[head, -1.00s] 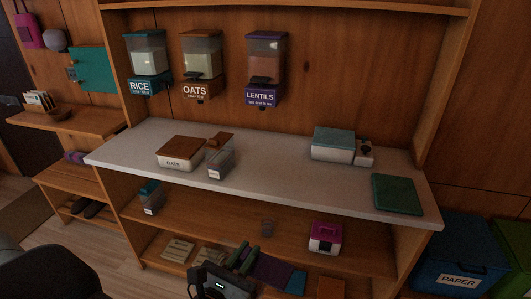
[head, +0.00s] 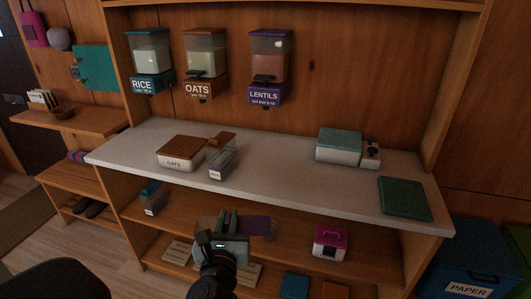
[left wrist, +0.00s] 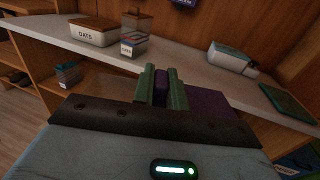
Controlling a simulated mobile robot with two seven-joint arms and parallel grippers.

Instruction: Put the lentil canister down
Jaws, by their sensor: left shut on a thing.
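My left gripper (head: 228,222) has green fingers and is in front of the shelf below the counter. It is shut on a purple part of the lentil canister (head: 258,227). In the left wrist view, a purple piece (left wrist: 160,90) sits between the two fingers (left wrist: 161,88), and a wider purple surface (left wrist: 207,105) shows to their right. Most of the canister is hidden by the gripper. The lentils dispenser (head: 270,65) with a purple label hangs on the back wall. The white counter (head: 285,175) is above and behind the gripper. My right gripper is not in view.
On the counter stand an oats box (head: 181,153), a clear brown-lidded canister (head: 222,158), a teal-lidded box (head: 339,146) and a green board (head: 404,197). The counter's middle is clear. A magenta-lidded box (head: 330,243) and a teal-lidded canister (head: 153,198) stand on the shelf below.

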